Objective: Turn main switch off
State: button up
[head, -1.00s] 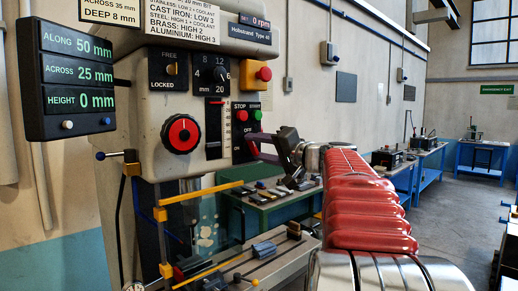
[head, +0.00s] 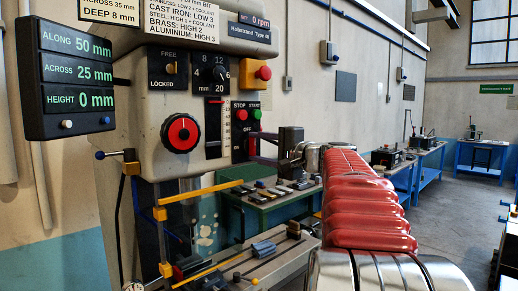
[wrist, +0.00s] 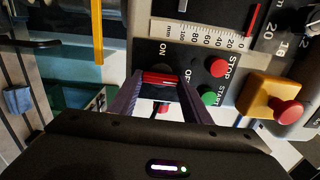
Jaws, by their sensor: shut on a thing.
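The main switch (wrist: 158,80) has a red handle on a dark plate, with an ON label (wrist: 163,48) above it and a partly covered OFF label (wrist: 187,79) to its right in the wrist view. There the red handle lies roughly left to right, its right end towards the OFF label. My gripper (wrist: 160,92) is shut on this handle, one purple finger on each side. In the head view my gripper (head: 256,150) reaches the panel from the right, below the STOP and START buttons. The fingers and dark plate make the handle hard to see there.
Close by are the green START button (wrist: 209,97), red STOP button (wrist: 218,67) and yellow-boxed red emergency button (wrist: 288,112). A large red dial (head: 180,133) sits left of the switch. A yellow bar (head: 200,193) and the machine table (head: 275,265) lie lower.

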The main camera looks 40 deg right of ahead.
jog(key=shift+d+f, duration=0.2)
jog(key=o, duration=0.8)
jog(key=shift+o, duration=1.2)
jog(key=shift+a+r, duration=0.1)
jog(key=s, duration=1.3)
jog(key=shift+s+d, duration=0.2)
jog(key=shift+s, duration=0.2)
